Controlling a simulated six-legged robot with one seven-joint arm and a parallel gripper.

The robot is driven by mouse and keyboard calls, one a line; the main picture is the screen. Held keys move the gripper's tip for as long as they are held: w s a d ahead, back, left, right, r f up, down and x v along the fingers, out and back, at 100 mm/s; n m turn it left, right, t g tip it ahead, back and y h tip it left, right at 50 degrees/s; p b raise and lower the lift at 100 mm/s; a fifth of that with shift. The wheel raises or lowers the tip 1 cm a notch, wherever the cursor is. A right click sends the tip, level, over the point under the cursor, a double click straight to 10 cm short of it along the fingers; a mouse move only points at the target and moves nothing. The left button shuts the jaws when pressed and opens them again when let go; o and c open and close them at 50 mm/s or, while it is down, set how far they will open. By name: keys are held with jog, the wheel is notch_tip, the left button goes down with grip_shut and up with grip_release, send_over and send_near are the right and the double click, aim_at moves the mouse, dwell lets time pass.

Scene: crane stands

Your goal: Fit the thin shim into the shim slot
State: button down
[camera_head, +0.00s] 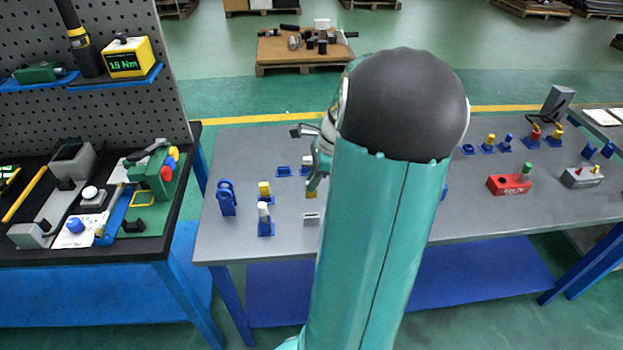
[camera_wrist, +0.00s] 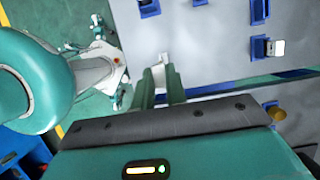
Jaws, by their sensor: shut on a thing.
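My gripper (camera_head: 314,188) hangs over the left part of the grey table, with its green fingers pointing down. In the wrist view my gripper (camera_wrist: 161,75) is shut on a small pale piece (camera_wrist: 165,58) between the fingertips. It is likely the thin shim, but its outline is too small to tell clearly. A light grey block with a dark opening (camera_head: 311,218) sits on the table just below the fingers in the head view; it may be the shim slot. My arm covers the table to its right. I cannot tell whether the held piece touches the block.
Blue stands, one with a white top (camera_head: 265,221), one with a yellow top (camera_head: 264,189) and a blue looped one (camera_head: 227,197), stand left of my gripper. A red block (camera_head: 509,184) and more stands are to the right. A black bench (camera_head: 90,205) with tools is at left.

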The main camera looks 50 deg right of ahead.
aim_at(313, 195)
jog(key=shift+f, duration=2.9)
jog(key=shift+f, duration=2.1)
jog(key=c, duration=1.3)
grip_release()
jog(key=shift+c, duration=0.2)
jog(key=shift+v, duration=2.45)
jog(key=v, duration=1.4)
jog(key=shift+f, duration=0.1)
